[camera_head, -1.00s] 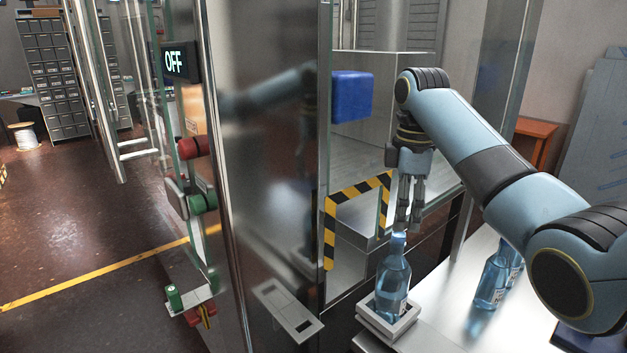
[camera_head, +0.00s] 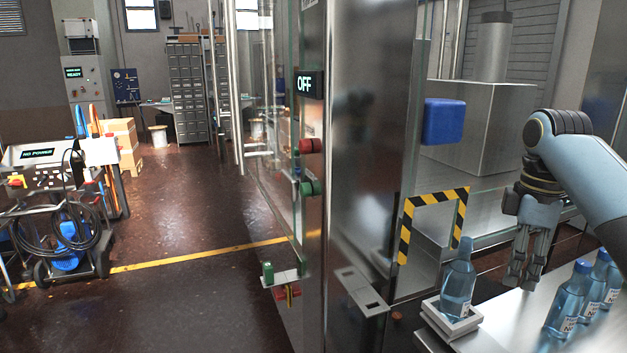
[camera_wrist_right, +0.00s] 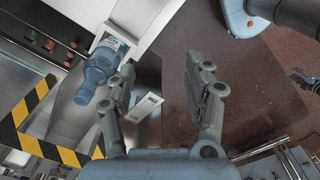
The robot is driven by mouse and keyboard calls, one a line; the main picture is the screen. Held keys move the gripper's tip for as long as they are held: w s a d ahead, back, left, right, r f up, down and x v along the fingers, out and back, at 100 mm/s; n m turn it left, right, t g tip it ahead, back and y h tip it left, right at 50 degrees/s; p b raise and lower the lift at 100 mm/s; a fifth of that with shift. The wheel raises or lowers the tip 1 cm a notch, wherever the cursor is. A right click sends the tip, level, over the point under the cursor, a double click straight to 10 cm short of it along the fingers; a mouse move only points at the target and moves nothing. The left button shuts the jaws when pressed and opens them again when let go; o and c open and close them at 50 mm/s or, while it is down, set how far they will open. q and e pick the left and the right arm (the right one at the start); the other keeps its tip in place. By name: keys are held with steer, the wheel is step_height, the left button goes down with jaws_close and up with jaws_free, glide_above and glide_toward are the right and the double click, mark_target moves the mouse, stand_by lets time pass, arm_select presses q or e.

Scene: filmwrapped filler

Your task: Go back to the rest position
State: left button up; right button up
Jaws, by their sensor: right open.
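My right gripper (camera_head: 527,268) hangs at the right in the head view, fingers pointing down, to the right of a blue bottle (camera_head: 459,284). The bottle stands in a square white holder (camera_head: 464,326) at the metal table's corner. In the right wrist view my gripper's two fingers (camera_wrist_right: 168,92) are apart with nothing between them. That view also shows the bottle (camera_wrist_right: 98,72), left of the fingers and clear of them. My left gripper does not show.
More bottles (camera_head: 566,300) stand on the metal table (camera_head: 512,325) at the right. The floor (camera_head: 190,220) at left centre is clear; a cart with cables (camera_head: 60,215) stands far left.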

steer(key=s+a+f+m+t, duration=0.1)
steer(key=s+a+f+m, duration=0.15)
steer(key=s+f, duration=0.35)
steer(key=s+a+f+m, duration=0.1)
steer(key=s+f+m, duration=0.25)
steer(key=s, duration=0.45)
steer(key=s+a+r+m+t, duration=0.1)
steer(key=s+a+r+m, duration=0.15)
steer(key=s, duration=0.55)
steer(key=s+a+r+m+t, duration=0.1)
steer(key=s+m+t, duration=0.15)
steer(key=s, duration=0.55)
step_height(320, 180, down, 41)
steer(key=s+d+g+b, duration=0.3)
steer(key=b, duration=1)
arm_select(q)
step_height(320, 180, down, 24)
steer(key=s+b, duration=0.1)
steer(key=b, duration=0.9)
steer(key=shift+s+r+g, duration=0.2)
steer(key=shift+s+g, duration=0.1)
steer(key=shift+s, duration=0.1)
arm_select(e)
steer(key=s+f, duration=0.9)
steer(key=f, duration=0.3)
steer(key=s+f+m, duration=0.1)
steer(key=s+f, duration=0.8)
steer(key=f, duration=0.4)
steer(key=shift+d+g+h, duration=0.35)
steer(key=shift+d+h, duration=0.05)
